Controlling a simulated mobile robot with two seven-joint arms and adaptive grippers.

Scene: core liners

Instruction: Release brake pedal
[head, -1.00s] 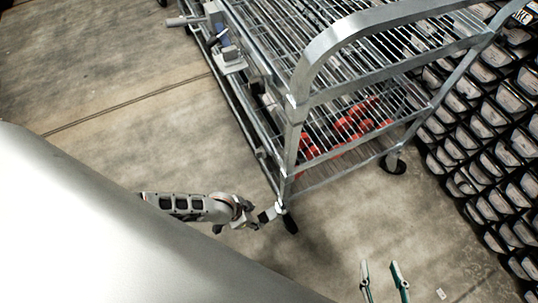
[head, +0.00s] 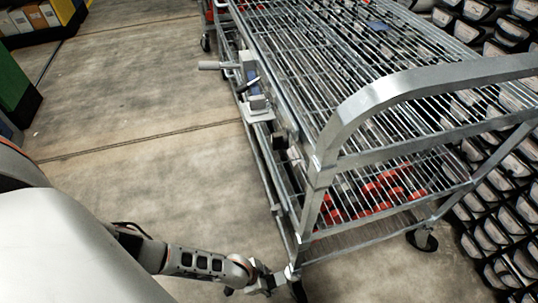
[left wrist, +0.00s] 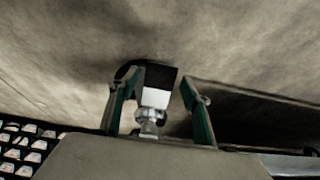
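The brake pedal (left wrist: 156,97), a small pale block with a black end, shows in the left wrist view by the caster's metal stem (left wrist: 147,128). My left gripper (left wrist: 157,97) has its two green-lined fingers apart, one on each side of the pedal; I cannot tell whether either touches it. In the head view my left gripper (head: 270,279) is low beside the cart's near bottom corner, by a dark caster (head: 299,291). The pedal is too small to make out there. My right gripper is not in view.
The metal wire-shelf cart (head: 385,92) fills the middle and right, with red items (head: 385,187) on its lower shelf. Another caster (head: 422,240) stands at its right. Racks of black bins (head: 500,215) line the right. The concrete floor (head: 130,110) left of the cart is clear.

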